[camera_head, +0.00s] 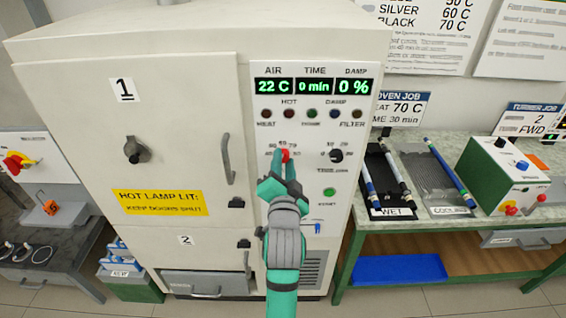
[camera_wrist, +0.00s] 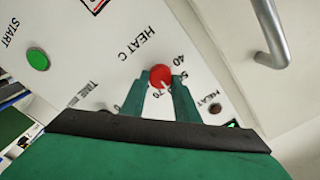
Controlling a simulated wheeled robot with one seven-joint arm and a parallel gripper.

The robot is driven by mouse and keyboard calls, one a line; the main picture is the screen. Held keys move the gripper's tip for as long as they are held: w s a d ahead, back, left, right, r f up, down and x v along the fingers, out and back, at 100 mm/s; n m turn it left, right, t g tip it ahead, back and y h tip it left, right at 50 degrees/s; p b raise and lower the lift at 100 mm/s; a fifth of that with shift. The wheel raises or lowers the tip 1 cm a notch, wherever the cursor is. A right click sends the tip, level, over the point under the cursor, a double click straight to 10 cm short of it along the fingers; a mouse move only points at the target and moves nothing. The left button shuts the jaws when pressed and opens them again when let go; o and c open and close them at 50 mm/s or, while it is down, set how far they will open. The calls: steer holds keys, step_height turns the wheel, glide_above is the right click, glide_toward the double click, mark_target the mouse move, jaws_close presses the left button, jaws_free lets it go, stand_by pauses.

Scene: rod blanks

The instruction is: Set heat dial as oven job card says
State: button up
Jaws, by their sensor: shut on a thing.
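The red heat dial (camera_head: 285,154) is on the white control panel of the oven (camera_head: 180,100). In the wrist view, the dial (camera_wrist: 160,76) sits between the two green fingertips, and my gripper (camera_wrist: 158,84) is shut on it. Its pale pointer mark seems to face the 60 to 70 side of the scale; the fingers hide part of the numbers, so the exact setting is unclear. In the head view, my gripper (camera_head: 283,163) covers the lower dial. The oven job card (camera_head: 404,107) on the wall reads 70 C and 30 min, its left edge hidden.
The black time dial (camera_head: 336,155) is right of the heat dial, above the green start button (camera_head: 329,191). The displays (camera_head: 313,86) read 22 C, 0 min and 0 %. A door handle (camera_head: 227,160) sticks out left of the panel. A bench with wet and cooling racks (camera_head: 437,185) stands right.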

steer(key=m, duration=0.4)
steer(key=shift+m, duration=0.3)
steer(key=shift+d+m, duration=0.1)
steer(key=shift+m, duration=1.8)
steer(key=o, duration=1)
steer(key=shift+f, duration=0.1)
steer(key=shift+o, duration=0.2)
